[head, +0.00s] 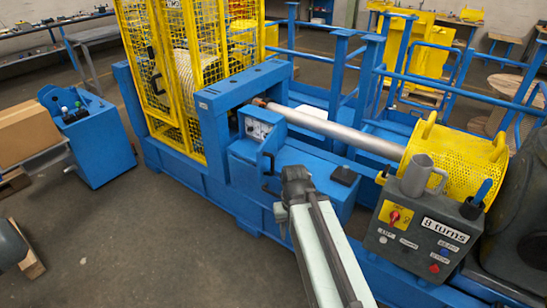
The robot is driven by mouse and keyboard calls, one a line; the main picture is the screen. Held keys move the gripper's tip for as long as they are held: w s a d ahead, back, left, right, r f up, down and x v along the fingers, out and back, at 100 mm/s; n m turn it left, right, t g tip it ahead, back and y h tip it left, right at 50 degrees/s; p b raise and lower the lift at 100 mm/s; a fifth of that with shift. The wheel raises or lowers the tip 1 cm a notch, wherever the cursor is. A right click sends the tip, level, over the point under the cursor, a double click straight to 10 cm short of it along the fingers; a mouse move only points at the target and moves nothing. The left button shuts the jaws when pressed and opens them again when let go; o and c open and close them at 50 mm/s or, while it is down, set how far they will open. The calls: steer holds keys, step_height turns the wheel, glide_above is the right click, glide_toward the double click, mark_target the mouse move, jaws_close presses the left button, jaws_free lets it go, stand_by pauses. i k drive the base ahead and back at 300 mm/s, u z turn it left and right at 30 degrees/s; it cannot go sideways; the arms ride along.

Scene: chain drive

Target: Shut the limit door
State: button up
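A blue limit box in the middle of the machine has its front uncovered, and a pale panel with small dials (257,130) shows inside. A narrow blue panel with a dark handle, which looks like the limit door (269,158), stands out from the box at the right of the dials, so it appears open. My gripper (295,174) is in front of the machine, a little right of and below this door. I cannot tell whether it touches the door. Its fingers are small and dark here, and nothing clearly shows in them.
A silver shaft (335,130) runs right to a yellow perforated guard (450,160). A grey control box (420,235) marked "8 turns", with a grey mug (417,175) on top, stands right of my arm. A yellow cage (190,70) rises behind left.

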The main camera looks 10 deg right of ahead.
mark_target(266, 155)
steer(key=u, duration=0.05)
steer(key=i, duration=1)
steer(key=z, duration=0.05)
steer(key=k, duration=1.35)
steer(key=u, duration=0.2)
steer(key=i, duration=1)
steer(key=u, duration=1)
steer(key=i, duration=0.45)
steer(key=u, duration=0.2)
steer(key=k, duration=0.85)
steer(key=u, duration=0.15)
steer(key=i, duration=0.85)
steer(key=z, duration=0.05)
